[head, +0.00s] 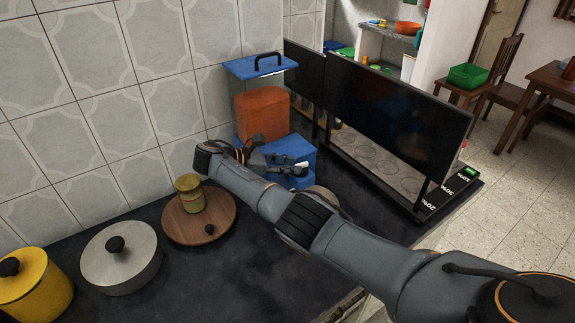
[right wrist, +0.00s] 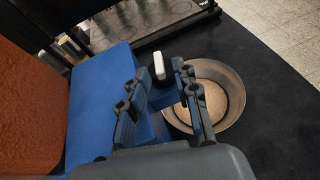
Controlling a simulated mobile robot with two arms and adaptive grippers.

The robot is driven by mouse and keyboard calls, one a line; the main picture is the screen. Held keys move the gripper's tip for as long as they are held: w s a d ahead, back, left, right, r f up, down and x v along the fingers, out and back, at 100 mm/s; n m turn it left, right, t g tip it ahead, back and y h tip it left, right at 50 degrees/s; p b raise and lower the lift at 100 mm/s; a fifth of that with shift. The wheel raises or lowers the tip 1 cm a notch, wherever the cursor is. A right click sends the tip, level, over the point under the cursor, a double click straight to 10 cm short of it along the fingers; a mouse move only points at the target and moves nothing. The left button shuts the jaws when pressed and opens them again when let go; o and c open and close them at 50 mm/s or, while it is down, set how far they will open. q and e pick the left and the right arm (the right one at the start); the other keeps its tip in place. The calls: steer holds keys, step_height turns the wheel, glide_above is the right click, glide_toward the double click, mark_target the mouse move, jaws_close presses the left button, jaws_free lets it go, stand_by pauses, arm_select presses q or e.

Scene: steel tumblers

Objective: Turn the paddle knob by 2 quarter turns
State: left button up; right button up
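A white paddle knob (right wrist: 159,66) shows on the blue box (right wrist: 98,100) in the right wrist view. In the head view the knob (head: 301,168) is a small light patch at the front of the blue box (head: 290,148), partly hidden by my gripper. My right gripper (head: 284,168) is at the blue box, its fingers pointing toward the knob. In the right wrist view its fingers (right wrist: 158,96) are apart with a clear gap, and the knob shows in line with that gap, just beyond the tips. I cannot tell any contact. My left gripper is out of view.
An orange block (head: 262,114) stands beside the blue box, near a blue lid (head: 260,66). A round metal bowl (right wrist: 218,88) sits close to the right finger. Dark panels (head: 390,110) stand behind. A wooden board (head: 220,228) and pots (head: 120,262) lie left on the dark counter.

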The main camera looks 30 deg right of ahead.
steer(key=shift+a, duration=0.1)
steer(key=v, duration=0.7)
steer(key=shift+a+r, duration=0.2)
steer(key=shift+a, duration=0.15)
